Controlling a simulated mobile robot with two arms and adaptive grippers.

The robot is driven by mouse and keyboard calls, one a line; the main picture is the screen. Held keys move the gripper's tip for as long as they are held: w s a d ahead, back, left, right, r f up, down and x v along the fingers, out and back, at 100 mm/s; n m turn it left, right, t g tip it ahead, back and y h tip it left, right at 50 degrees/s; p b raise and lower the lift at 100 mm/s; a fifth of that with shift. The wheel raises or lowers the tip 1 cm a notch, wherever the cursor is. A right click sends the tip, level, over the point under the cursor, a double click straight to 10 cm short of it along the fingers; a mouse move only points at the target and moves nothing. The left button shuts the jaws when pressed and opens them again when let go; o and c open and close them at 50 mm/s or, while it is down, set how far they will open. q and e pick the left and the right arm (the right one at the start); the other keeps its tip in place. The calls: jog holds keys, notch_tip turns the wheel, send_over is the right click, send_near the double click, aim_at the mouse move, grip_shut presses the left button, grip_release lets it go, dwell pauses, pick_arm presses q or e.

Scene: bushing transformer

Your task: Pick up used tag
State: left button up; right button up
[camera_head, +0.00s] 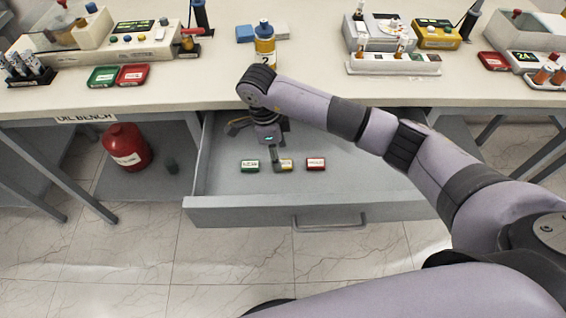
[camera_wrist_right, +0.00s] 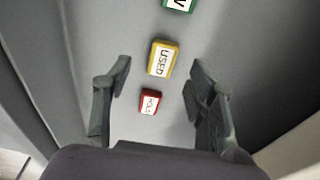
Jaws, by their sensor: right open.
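The used tag is a small yellow block with a white label; in the right wrist view (camera_wrist_right: 162,58) the label reads USED. In the head view it lies in the open drawer (camera_head: 288,165), partly hidden by my right gripper (camera_head: 276,155). My right gripper also shows in the wrist view (camera_wrist_right: 158,85), with its two fingers spread apart and nothing between them held. The yellow tag is seen ahead, between and slightly beyond the fingertips. My left gripper is not in view.
A green tag (camera_head: 250,166) lies left of the used tag and a red tag (camera_head: 316,164) lies right of it. The grey drawer (camera_head: 330,211) is pulled out below the bench top (camera_head: 190,92). A red can (camera_head: 127,147) stands left of the drawer.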

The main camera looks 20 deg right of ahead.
aim_at(283, 163)
jog(key=shift+d+f+p, duration=0.15)
jog(key=shift+d+f, duration=0.05)
jog(key=shift+f, duration=0.55)
jog(key=shift+d+f+p, duration=0.2)
jog(key=shift+d+f, duration=0.05)
jog(key=shift+f, duration=0.5)
jog(key=shift+d+f+p, duration=0.15)
jog(key=shift+d+f, duration=0.05)
jog(key=shift+f, duration=0.55)
jog(key=c, duration=0.9)
